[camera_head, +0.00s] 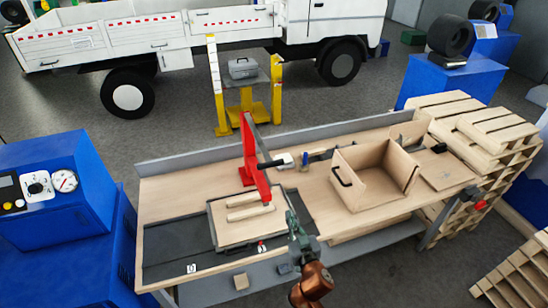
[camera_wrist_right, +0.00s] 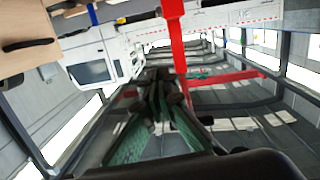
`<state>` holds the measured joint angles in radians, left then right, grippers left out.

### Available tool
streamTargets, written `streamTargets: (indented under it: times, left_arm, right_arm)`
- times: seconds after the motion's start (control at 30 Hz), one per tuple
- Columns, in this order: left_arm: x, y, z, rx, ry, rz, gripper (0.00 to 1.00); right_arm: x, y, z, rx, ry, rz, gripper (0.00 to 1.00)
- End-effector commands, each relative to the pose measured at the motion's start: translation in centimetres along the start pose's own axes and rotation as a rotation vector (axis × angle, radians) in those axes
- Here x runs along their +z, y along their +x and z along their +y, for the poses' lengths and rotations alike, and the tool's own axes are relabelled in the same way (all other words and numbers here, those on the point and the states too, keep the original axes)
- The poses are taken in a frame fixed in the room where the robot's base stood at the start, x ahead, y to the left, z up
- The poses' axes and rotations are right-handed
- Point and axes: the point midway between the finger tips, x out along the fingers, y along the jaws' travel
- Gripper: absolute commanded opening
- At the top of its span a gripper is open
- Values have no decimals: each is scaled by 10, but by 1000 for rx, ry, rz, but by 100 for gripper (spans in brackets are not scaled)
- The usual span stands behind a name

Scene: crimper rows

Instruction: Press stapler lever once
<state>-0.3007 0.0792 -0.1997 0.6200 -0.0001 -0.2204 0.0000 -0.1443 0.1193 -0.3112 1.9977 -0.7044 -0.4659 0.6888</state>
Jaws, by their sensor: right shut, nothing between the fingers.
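The red stapler (camera_head: 249,150) stands on the workbench, with an upright red body and a long red part slanting toward the front. A dark lever (camera_head: 275,162) with a pale end sticks out to its right. My right gripper (camera_head: 291,217) is shut and empty, in front of and to the right of the stapler, near the bench's front. Its closed fingers (camera_wrist_right: 158,80) also show in the right wrist view, with the stapler's red upright (camera_wrist_right: 176,35) beyond them. I cannot tell the exact gap between fingertips and stapler. My left gripper is not in view.
A board with pale wooden strips (camera_head: 250,212) lies below the stapler. An open wooden box (camera_head: 375,175) stands to the right on the workbench (camera_head: 160,195). Pallets (camera_head: 475,125) are stacked beyond the bench's right end. Blue cabinets (camera_head: 60,225) stand at left.

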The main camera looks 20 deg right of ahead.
Motion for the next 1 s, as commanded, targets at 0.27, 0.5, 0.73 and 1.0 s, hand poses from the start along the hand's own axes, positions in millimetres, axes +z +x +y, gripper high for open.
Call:
streamTargets:
  times: [0.27, 0.5, 0.73, 1.0]
  left_arm:
    - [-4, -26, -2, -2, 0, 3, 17]
    - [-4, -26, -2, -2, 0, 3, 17]
    - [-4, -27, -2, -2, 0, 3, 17]
    - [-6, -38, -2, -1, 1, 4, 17]
  right_arm:
    - [-170, -34, -19, -39, 58, 288, 0]
    - [-185, -40, -21, -45, 66, 319, 0]
    - [-185, -38, -21, -45, 65, 318, 0]
    - [-199, -5, -22, -45, 63, 319, 0]
